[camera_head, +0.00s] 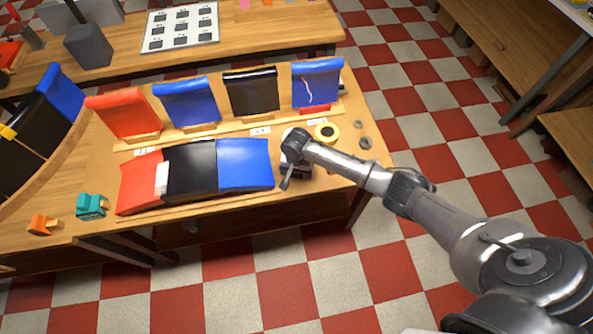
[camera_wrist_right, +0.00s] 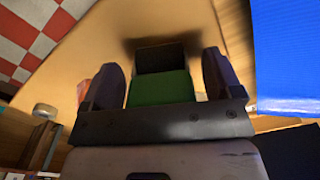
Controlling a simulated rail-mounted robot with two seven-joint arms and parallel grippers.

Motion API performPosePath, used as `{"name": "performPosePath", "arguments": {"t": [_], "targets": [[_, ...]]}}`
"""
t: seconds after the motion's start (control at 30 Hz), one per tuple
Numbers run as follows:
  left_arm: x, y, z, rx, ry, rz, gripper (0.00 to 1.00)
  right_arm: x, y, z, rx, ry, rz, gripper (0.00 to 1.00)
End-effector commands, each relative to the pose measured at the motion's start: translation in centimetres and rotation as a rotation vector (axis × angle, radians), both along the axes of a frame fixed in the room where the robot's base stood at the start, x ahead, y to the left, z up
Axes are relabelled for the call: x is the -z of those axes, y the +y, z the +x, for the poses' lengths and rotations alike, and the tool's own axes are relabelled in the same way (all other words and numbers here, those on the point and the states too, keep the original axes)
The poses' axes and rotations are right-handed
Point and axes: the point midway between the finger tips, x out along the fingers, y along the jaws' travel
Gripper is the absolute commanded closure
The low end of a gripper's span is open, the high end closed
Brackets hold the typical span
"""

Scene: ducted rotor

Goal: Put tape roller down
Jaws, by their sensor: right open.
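The tape roller, with a green body and a dark front part (camera_wrist_right: 160,88), stands between the two fingers of my right gripper (camera_wrist_right: 162,72) in the right wrist view. The fingers are open, with one on each side of it; small gaps show. In the head view my right gripper (camera_head: 289,178) is low over the right end of the wooden bench (camera_head: 332,172), just right of a blue curved panel (camera_head: 244,163). The tape roller is mostly hidden there by my arm. My left gripper is not in view.
Red (camera_head: 138,185) and black (camera_head: 190,170) panels lie left of the blue one. Several panels stand upright behind, including a black one (camera_head: 252,92). A yellow ring (camera_head: 326,140) and small grey rings (camera_head: 366,143) lie behind right. A teal piece (camera_head: 92,206) sits front left.

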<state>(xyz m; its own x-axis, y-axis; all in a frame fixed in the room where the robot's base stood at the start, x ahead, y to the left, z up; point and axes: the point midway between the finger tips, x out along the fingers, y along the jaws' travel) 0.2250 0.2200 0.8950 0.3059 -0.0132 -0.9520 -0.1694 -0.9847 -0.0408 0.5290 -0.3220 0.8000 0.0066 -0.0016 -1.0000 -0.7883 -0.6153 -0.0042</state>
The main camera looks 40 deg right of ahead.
Motion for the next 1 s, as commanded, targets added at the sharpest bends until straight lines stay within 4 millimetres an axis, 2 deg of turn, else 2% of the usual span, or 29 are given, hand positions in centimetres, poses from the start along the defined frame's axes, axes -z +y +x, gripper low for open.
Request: {"name": "performPosePath", "arguments": {"t": [0.4,0.6,0.8,1.0], "targets": [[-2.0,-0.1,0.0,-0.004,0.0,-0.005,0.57,-7.5,0.0,0.0,-0.001,-0.003,0.001,0.15],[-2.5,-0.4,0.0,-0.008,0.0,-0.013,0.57,-10.3,0.1,0.0,0.0,-0.002,0.001,0.15],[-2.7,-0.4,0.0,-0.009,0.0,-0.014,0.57,-11.7,0.1,0.0,0.0,0.0,0.001,0.15],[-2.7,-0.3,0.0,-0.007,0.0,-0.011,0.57,-11.8,0.2,-0.2,-0.006,0.0,0.003,0.15]]}}
